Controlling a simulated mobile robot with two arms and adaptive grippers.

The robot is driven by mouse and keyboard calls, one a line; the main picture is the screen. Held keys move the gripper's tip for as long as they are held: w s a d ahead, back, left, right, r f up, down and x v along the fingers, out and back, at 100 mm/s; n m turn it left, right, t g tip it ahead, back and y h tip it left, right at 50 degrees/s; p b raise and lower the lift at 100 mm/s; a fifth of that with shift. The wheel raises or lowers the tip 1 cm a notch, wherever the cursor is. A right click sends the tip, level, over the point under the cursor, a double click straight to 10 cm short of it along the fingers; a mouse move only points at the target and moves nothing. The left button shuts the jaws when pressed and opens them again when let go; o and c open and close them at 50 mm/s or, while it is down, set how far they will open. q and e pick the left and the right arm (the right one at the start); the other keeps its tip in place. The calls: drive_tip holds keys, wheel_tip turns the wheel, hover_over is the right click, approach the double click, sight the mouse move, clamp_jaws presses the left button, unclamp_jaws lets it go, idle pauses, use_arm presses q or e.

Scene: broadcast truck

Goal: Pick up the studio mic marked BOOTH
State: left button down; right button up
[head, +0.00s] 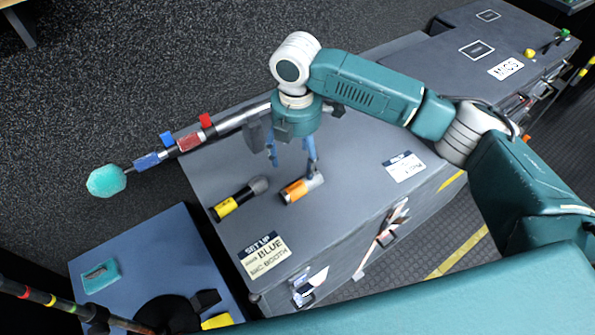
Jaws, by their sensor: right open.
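Two short microphones lie on the grey case lid. One has a yellow band on a black body and a dark grey head (238,199). The other, an orange-banded one (294,191), lies to its right; its right end is partly behind a finger. I cannot read BOOTH on either. A card on the lid (264,255) reads SET UP, BLUE and BOOTH. My right gripper (293,167) points down with its fingers apart, just above and behind the orange-banded microphone. Nothing shows between the fingers. My left gripper is not in view.
A boom pole (190,141) with coloured bands and a teal foam tip (106,181) extends past the case's back left edge. A second card (403,167) lies at the lid's right. A lower blue surface (140,250) stands left. More cases (450,60) continue back right.

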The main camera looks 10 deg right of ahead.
sight(299, 181)
drive_tip(key=shift+f, duration=0.45)
drive_tip(key=f, duration=0.4)
drive_tip(key=shift+s+p, duration=0.3)
drive_tip(key=shift+f, duration=0.3)
drive_tip(key=f, duration=0.1)
drive_tip(key=f+p, duration=0.1)
drive_tip(key=f, duration=0.3)
drive_tip(key=shift+d, duration=0.3)
drive_tip(key=shift+c, duration=1)
drive_tip(key=c, duration=1.3)
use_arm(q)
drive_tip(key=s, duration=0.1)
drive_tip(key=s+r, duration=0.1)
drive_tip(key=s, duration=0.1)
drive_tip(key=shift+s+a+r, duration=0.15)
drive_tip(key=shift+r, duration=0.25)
use_arm(e)
drive_tip(key=shift+r, duration=0.1)
drive_tip(key=shift+c, duration=0.4)
drive_tip(key=shift+w, duration=0.1)
